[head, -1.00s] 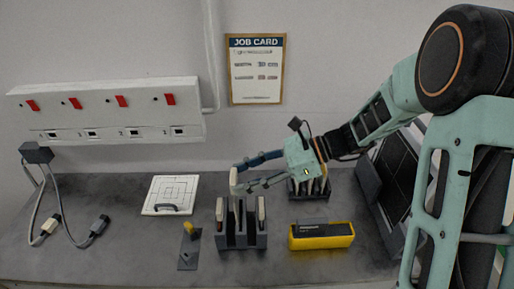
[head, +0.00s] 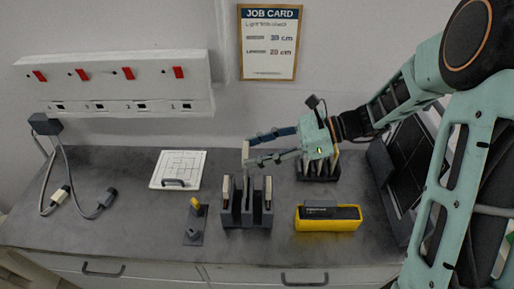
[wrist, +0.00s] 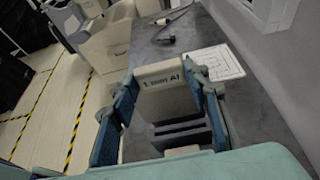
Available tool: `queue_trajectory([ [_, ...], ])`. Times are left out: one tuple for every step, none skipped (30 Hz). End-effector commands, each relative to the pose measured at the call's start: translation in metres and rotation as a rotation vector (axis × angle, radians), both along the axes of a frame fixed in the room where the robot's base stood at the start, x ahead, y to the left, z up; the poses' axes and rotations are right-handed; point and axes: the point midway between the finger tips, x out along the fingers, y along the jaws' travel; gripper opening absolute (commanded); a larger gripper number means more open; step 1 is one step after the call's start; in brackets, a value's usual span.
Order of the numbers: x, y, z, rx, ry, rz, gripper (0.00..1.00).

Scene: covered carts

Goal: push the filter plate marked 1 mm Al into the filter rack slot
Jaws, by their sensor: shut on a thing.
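The filter plate marked 1 mm Al (wrist: 160,76) is between my fingers in the wrist view, its label facing the camera. My gripper (head: 247,153) is shut on this plate, which stands upright over the filter rack in the head view. The dark filter rack (head: 246,216) stands on the bench with upright slots. Pale-edged plates sit at its left and right sides. The held plate lines up with the middle of the rack in the head view. I cannot tell how deep its lower edge is in the slot. The rack also shows in the wrist view (wrist: 180,136).
A yellow case (head: 328,225) lies right of the rack, and a dark holder with several upright pieces (head: 318,172) stands behind it. A small stand with a yellow knob (head: 195,220) is at the left. A white grid board (head: 178,168) lies behind that.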

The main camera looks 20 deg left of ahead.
Motion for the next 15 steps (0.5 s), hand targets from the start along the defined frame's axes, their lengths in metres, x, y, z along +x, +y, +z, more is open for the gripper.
queue_trajectory([
  [0.000,0.000,-0.008,0.001,0.001,0.000,0.16],
  [0.000,0.000,-0.011,0.001,0.001,0.000,0.16],
  [0.000,0.000,-0.015,0.001,0.001,0.000,0.16],
  [0.000,0.000,-0.018,0.001,0.001,0.000,0.16],
  [0.000,0.000,-0.021,0.001,0.000,0.000,0.16],
  [0.000,0.000,-0.025,0.001,0.000,0.000,0.16],
  [0.000,0.000,-0.028,0.001,0.000,0.000,0.16],
  [0.000,0.000,-0.031,0.001,0.000,0.000,0.16],
  [0.000,0.000,-0.034,0.001,0.000,0.001,0.16],
  [0.000,0.000,-0.036,0.001,0.000,0.001,0.16],
  [0.000,0.000,-0.039,0.001,0.001,0.001,0.16],
  [0.000,0.000,-0.041,0.001,0.001,0.001,0.16],
  [0.000,0.000,-0.042,0.001,0.001,0.001,0.16],
  [0.000,0.000,-0.044,0.001,0.001,0.001,0.16],
  [0.000,0.000,-0.045,0.001,0.001,0.001,0.16],
])
